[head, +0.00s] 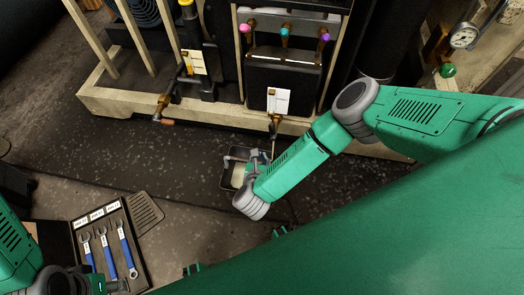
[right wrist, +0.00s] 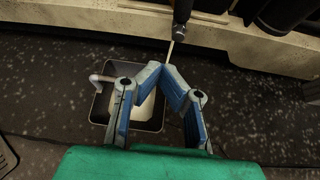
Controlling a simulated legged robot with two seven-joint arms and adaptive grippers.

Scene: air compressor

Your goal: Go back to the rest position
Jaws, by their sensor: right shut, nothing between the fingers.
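My right gripper (head: 256,158) reaches in from the right and hangs over a small dark container (head: 226,180) on the floor. In the right wrist view its blue-padded fingers (right wrist: 163,68) meet at the tips with nothing between them. The container (right wrist: 96,112) shows behind the fingers, with pale contents and a light handle-like piece at its left. My left gripper (head: 118,286) is at the bottom left, by the lower edge of the wrench case; its fingers are too small and cut off to judge.
A brass drain valve (head: 275,124) with a thin pale line below it is close to my right gripper. The compressor's beige base frame (head: 110,101) runs along the back. An open case (head: 141,254) holds blue-handled wrenches (head: 125,248). Dark floor (head: 90,160) is clear at left.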

